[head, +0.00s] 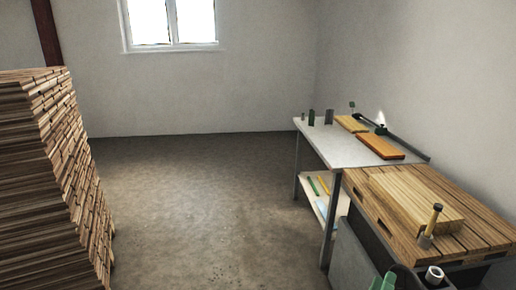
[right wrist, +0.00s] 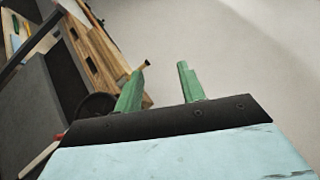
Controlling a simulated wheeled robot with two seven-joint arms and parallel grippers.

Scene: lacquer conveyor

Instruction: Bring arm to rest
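My right gripper (right wrist: 160,72) shows in the right wrist view with its two green fingers apart and nothing between them. In the head view only a green part of the right gripper (head: 383,282) shows at the bottom edge, in front of the wooden workbench (head: 365,202). The rest of the right arm is mostly out of the head view. My left gripper is in neither view.
A tall timber stack (head: 45,190) fills the left. The floor between is clear.

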